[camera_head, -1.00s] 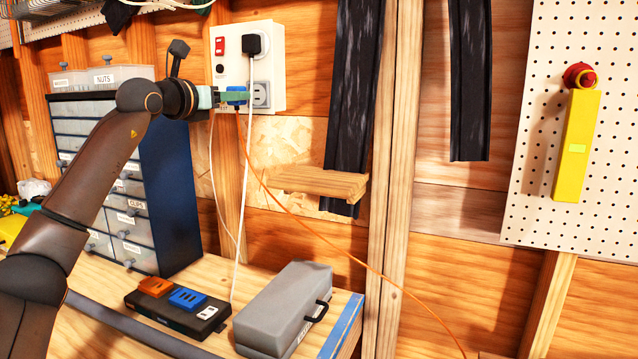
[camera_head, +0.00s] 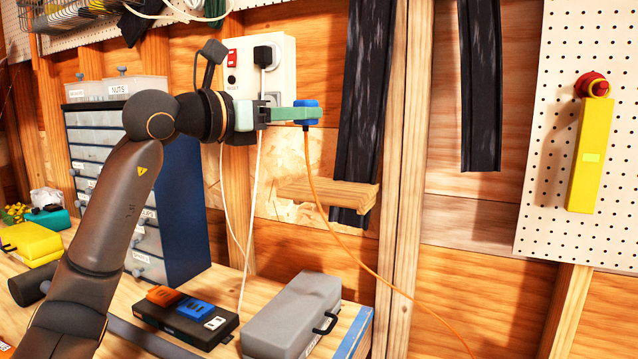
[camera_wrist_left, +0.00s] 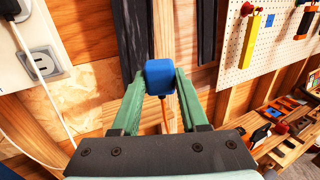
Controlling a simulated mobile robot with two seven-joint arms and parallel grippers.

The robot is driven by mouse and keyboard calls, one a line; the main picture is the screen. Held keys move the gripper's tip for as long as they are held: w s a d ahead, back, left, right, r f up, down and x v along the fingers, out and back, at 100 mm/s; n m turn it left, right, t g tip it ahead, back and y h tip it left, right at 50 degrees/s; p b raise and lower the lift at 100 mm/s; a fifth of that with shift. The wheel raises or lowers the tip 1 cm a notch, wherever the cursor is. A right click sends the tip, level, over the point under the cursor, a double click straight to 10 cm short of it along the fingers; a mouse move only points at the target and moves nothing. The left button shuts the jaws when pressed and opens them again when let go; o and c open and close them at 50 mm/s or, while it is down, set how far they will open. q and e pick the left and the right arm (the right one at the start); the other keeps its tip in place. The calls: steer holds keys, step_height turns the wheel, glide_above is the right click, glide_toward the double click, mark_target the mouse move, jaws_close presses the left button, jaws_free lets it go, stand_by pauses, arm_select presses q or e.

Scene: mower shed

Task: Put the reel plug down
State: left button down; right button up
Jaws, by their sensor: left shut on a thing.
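The reel plug (camera_head: 311,111) is blue with an orange cord (camera_head: 352,241) hanging from it. My left gripper (camera_head: 303,114) is shut on the plug and holds it in the air, to the right of the white socket panel (camera_head: 287,62) and above a small wooden shelf (camera_head: 330,194). In the left wrist view the plug (camera_wrist_left: 160,76) sits between the green fingertips (camera_wrist_left: 160,84), its cord running down behind. A lower socket (camera_wrist_left: 46,64) on the panel is empty in that view. My right gripper is not in view.
A black plug (camera_head: 266,55) with a white cord fills the upper socket. On the bench stand a grey case (camera_head: 292,315), a black power strip (camera_head: 185,322) with orange and blue plugs, and a drawer cabinet (camera_head: 160,190). The small shelf's top is bare.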

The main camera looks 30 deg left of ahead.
arm_select(q)
steer(key=w+a+f+p, duration=0.2)
steer(key=w+a+f, duration=0.25)
steer(key=w, duration=0.25)
glide_above(301, 192)
steer(key=f, duration=0.3)
steer(key=shift+s+d+f, duration=0.15)
steer(key=shift+s+f, duration=0.15)
steer(key=shift+f, duration=0.1)
steer(key=f, duration=0.2)
steer(key=w+f, duration=0.1)
steer(key=shift+a+f, duration=0.25)
steer(key=shift+f, duration=0.05)
steer(key=shift+s+f, duration=0.15)
steer(key=shift+f, duration=0.15)
steer(key=shift+f, duration=0.2)
steer(key=shift+c, duration=2.1)
jaws_free()
